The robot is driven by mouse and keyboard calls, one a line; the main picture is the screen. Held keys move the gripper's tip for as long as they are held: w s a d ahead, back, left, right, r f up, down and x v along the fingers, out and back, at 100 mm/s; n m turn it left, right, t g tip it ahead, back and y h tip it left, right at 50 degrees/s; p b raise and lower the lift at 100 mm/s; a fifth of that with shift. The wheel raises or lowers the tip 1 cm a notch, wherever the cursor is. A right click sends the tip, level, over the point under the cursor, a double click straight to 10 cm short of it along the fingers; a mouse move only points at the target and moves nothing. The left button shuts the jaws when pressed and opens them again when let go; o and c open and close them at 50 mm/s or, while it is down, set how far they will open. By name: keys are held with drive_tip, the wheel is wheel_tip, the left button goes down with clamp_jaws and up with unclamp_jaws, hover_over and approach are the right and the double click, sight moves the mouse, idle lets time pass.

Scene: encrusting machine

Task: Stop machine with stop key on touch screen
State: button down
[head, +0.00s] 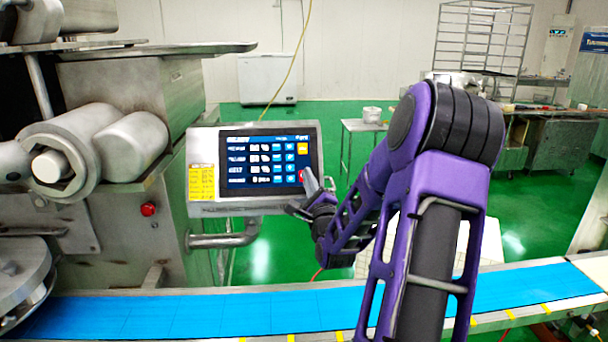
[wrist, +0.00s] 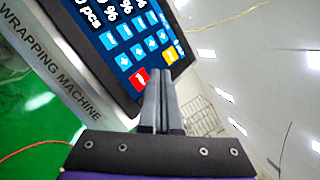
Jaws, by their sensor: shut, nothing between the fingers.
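The touch screen (head: 240,163) stands left of centre in the head view, lit with rows of white and blue keys on a dark ground. It also shows rotated in the wrist view (wrist: 101,57). The red stop key (wrist: 138,79) is near the screen's edge, with a yellow key (wrist: 171,55) beside it. In the head view the red key (head: 302,174) is partly hidden by my fingers. My gripper (head: 308,177) is shut and empty, its tips right in front of the red key. In the wrist view the shut fingertips (wrist: 161,72) overlap the key's edge; I cannot tell whether they touch.
A grey bezel (wrist: 62,62) marked "WRAPPING MACHINE" surrounds the screen. A blue conveyor belt (head: 200,315) runs below my arm. The steel machine body (head: 125,85) with a red button (head: 148,209) stands at left. Open green floor lies behind the screen.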

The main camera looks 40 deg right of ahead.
drive_tip(key=shift+s+a+r+p, duration=0.25)
drive_tip(key=shift+s+a+r, duration=0.15)
drive_tip(key=shift+s, duration=0.2)
drive_tip(key=shift+s+a+r+p, duration=0.25)
drive_tip(key=shift+s+r, duration=0.1)
drive_tip(key=shift+s, duration=0.2)
drive_tip(key=shift+w+a, duration=0.1)
